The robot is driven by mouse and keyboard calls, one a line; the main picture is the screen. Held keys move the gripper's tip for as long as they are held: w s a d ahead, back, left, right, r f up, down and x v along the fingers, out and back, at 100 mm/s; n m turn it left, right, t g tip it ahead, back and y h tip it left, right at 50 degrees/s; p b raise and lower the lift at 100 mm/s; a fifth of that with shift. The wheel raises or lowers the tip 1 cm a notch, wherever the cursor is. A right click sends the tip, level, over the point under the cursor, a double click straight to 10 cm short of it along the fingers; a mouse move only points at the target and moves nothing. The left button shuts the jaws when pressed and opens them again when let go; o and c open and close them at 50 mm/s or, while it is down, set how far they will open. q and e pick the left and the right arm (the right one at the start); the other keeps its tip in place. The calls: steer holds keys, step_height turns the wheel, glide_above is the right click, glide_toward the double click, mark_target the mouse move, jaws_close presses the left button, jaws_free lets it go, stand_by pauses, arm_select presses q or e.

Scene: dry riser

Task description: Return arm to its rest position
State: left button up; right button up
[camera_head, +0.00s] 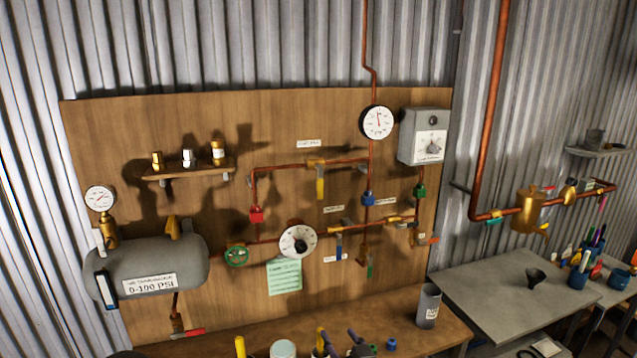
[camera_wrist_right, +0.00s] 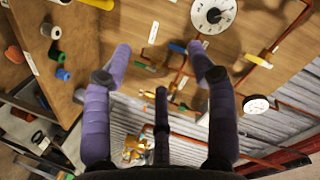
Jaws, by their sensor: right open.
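My right gripper (camera_head: 342,342) shows only in part at the bottom edge of the head view, in front of the workbench. In the right wrist view, my right gripper (camera_wrist_right: 159,55) has its purple fingers spread wide, with nothing held between them. The wooden panel with its pipes and dial lies beyond the fingertips. My left gripper is not seen in either view.
The wooden panel (camera_head: 215,130) carries copper pipes, valves, a white gauge (camera_head: 377,122) and a grey tank (camera_head: 150,262). A dark cup (camera_head: 429,305) stands on the wooden bench (camera_head: 405,342). A grey table (camera_head: 490,290) with a funnel (camera_head: 536,278) is at right.

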steer(key=s+d+f+n+g, duration=0.1)
steer(key=s+f+g, duration=0.15)
steer(key=f, duration=0.65)
steer(key=s+d+f+g+h, duration=0.1)
steer(key=d+f+g, duration=0.15)
steer(key=f, duration=0.65)
steer(key=s+d+f+n+g, duration=0.1)
steer(key=s+f+g, duration=0.15)
steer(key=f, duration=0.65)
steer(key=s+f+g, duration=0.7)
steer(key=s+f, duration=0.9)
steer(key=s, duration=0.1)
steer(key=shift+d+f, duration=0.25)
steer(key=shift+d, duration=0.15)
